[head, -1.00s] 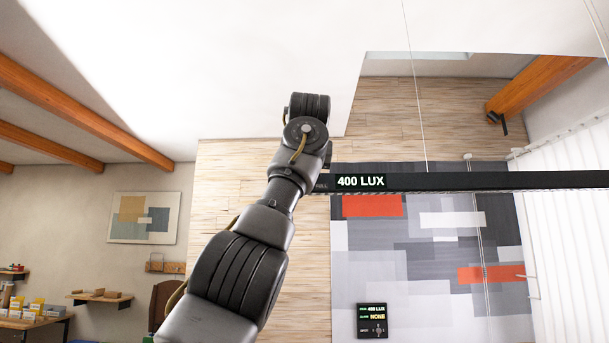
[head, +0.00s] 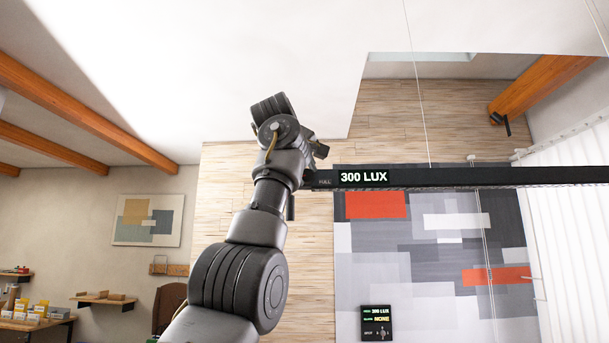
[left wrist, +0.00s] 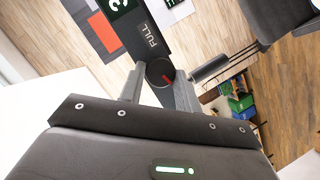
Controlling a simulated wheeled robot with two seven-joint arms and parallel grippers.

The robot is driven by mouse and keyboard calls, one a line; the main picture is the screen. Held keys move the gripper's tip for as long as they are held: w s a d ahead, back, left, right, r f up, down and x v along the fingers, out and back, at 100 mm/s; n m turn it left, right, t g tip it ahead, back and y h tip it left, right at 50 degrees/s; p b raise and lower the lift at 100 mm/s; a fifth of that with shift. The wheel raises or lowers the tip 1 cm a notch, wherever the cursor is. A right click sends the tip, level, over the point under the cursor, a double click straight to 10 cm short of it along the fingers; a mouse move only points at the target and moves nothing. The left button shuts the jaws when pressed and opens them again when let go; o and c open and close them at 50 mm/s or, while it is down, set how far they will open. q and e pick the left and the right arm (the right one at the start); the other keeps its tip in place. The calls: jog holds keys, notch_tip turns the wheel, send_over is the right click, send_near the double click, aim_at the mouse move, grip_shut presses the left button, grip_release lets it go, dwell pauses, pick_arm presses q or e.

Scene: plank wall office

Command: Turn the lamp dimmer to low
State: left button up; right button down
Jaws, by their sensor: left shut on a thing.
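The lamp is a long black bar (head: 480,177) hung on thin wires, with a lit display (head: 363,177) reading 300 LUX and a FULL label at its left end. In the left wrist view, the dimmer knob (left wrist: 160,72) is a dark round disc with a red mark, at the bar's end by the FULL label (left wrist: 151,35). My left gripper (left wrist: 160,76) is shut on the knob, one grey finger on each side. In the head view my left arm hides the knob and most of the gripper. My right gripper is not in view.
A small black wall panel (head: 377,323) shows a lux reading and NONE. A patterned wall panel (head: 430,265) is behind the bar. White curtains (head: 570,230) hang at the right. Shelves with boxes (head: 30,308) stand at the lower left.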

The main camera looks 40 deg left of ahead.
pick_arm(q)
jog(key=shift+a+f+n+t+h+b, duration=0.15)
jog(key=shift+n+t+h+b, duration=0.3)
jog(key=shift+n, duration=0.65)
jog(key=o, duration=1)
jog(key=shift+s+d+b, duration=0.2)
jog(key=shift+s+b, duration=0.25)
jog(key=shift+s, duration=0.05)
jog(key=b+v, duration=0.3)
jog(key=v, duration=0.7)
